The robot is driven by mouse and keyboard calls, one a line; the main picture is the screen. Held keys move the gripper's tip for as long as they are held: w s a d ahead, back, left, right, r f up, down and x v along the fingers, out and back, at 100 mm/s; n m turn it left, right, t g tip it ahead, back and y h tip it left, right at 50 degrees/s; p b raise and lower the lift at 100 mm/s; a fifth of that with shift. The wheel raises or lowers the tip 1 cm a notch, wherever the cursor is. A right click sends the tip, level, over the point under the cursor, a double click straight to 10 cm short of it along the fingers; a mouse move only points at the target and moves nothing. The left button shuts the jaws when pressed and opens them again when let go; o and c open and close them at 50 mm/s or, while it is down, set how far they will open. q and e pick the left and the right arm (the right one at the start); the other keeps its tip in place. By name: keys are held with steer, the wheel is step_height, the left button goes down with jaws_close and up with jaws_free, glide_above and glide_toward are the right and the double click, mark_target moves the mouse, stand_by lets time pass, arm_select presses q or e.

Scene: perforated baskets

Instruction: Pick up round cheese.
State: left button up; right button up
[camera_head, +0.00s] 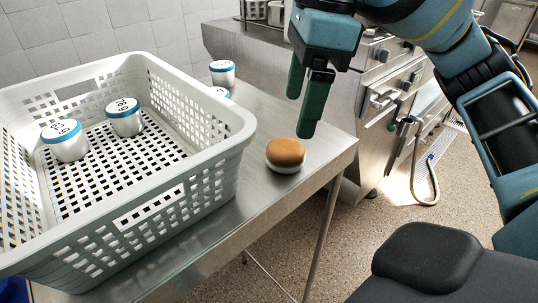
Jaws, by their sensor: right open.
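The round cheese (285,155) has an orange-brown top and a pale lower part. It sits on the steel table (262,203) near its right edge, just right of the basket. My right gripper (304,108) is open and empty. Its green fingers point down above and slightly right of the cheese in the picture, apart from it. My left gripper does not show.
A white perforated basket (205,165) fills the table's left side. It holds two white tubs with blue rims (67,140) (125,117). Another such tub (222,73) stands behind the basket, with one more partly hidden. A steel kitchen unit (262,53) stands behind the table.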

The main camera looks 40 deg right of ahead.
mark_target(288, 146)
steer(key=shift+s+r, duration=0.1)
steer(key=shift+s, duration=0.25)
steer(key=shift+f, duration=0.35)
steer(key=shift+a+f, duration=0.15)
steer(key=shift+f, duration=0.7)
steer(key=shift+w+a+f+b, duration=0.1)
steer(key=shift+w+f+b, duration=0.1)
steer(key=shift+f, duration=0.5)
steer(key=shift+w+a+f+b, duration=0.1)
steer(key=shift+w+f, duration=0.15)
steer(key=shift+f, duration=0.5)
steer(key=shift+w+a+f+b, duration=0.1)
steer(key=shift+w+f+b, duration=0.1)
steer(key=shift+f, duration=0.5)
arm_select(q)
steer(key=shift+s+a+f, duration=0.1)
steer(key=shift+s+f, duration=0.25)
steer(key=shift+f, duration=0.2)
arm_select(e)
steer(key=shift+f, duration=0.5)
steer(key=c, duration=1.1)
steer(key=shift+c, duration=0.5)
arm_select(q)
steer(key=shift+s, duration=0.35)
